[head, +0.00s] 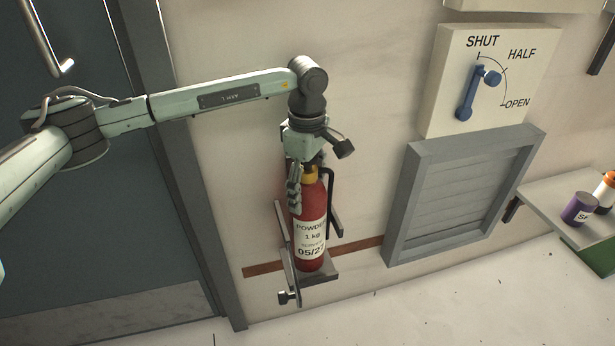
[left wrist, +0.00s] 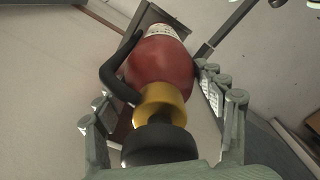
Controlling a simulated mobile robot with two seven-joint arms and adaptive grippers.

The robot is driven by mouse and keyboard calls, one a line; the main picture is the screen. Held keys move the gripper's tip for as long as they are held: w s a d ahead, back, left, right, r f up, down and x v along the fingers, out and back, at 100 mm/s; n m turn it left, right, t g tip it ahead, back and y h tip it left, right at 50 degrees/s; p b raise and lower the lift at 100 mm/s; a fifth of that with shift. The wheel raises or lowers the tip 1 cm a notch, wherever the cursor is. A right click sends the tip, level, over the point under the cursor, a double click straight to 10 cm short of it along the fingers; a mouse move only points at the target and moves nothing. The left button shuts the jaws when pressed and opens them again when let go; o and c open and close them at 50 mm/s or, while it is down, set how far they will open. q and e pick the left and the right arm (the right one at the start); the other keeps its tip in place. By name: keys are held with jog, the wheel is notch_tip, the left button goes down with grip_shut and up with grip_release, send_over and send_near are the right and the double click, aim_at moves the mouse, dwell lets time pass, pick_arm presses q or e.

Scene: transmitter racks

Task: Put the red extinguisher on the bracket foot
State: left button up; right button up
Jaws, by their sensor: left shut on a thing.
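The red extinguisher (head: 309,207) hangs upright in the head view, with a yellow collar, a black hose and a white label reading POWDER 1 kg. My left gripper (head: 309,178) comes down from above and is shut around its top. In the left wrist view the fingers (left wrist: 165,115) stand either side of the yellow collar (left wrist: 163,102), with the red body (left wrist: 160,65) beyond. The bracket foot (head: 318,267) is a grey ledge on the wall, directly below the extinguisher's base. I cannot tell whether the base touches it. My right gripper is not in view.
A grey louvred vent (head: 458,195) stands out to the right, below a lever panel (head: 493,75) marked SHUT, HALF and OPEN. A shelf (head: 565,222) at far right holds a purple can (head: 579,208) and a white bottle (head: 605,190). A dark door (head: 75,200) is at left.

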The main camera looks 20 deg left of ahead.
pick_arm(q)
jog(key=shift+w+f, duration=0.3)
jog(key=shift+f, duration=0.15)
jog(key=o, duration=1.8)
jog(key=shift+s+a+f, duration=0.1)
jog(key=shift+s+f, duration=0.05)
jog(key=shift+f, duration=0.1)
jog(key=shift+o, duration=0.2)
jog(key=shift+r, duration=0.1)
notch_tip(320, 180, up, 12)
